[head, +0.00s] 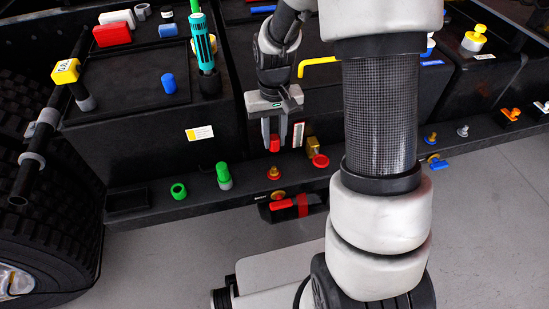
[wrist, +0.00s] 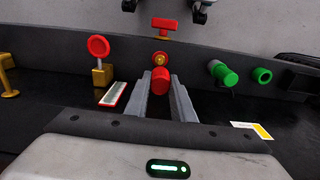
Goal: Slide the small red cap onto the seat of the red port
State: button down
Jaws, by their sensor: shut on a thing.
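My gripper (head: 274,136) is shut on the small red cap (head: 274,144), pointing down. In the wrist view the cap (wrist: 160,81) sits between the fingertips. The red port (head: 273,173), a brass stub on a reddish base, stands on the dark ledge below the cap, with a visible gap between them. In the wrist view the port (wrist: 160,59) shows just beyond the cap, nearly in line with it. The cap partly hides its near side there.
A brass valve with a red disc (head: 320,160) stands close by on the right. A green capped port (head: 224,176) and a green ring (head: 179,191) are on the left. A red handle (head: 281,205) is below the ledge. A white-and-red label (head: 298,134) is beside the fingers.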

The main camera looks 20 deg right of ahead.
notch_tip(320, 180, down, 2)
jog(key=shift+w+f+b, duration=0.15)
jog(key=shift+b, duration=0.25)
jog(key=shift+r, duration=0.2)
jog(key=b, duration=0.4)
send_over(274, 167)
jog(key=shift+f, duration=3)
jog(key=shift+f, duration=0.15)
jog(key=shift+f+b, duration=0.9)
jog(key=shift+f, duration=0.65)
jog(key=shift+r, duration=0.1)
jog(key=c, duration=1.4)
grip_release()
jog(key=shift+c, duration=0.2)
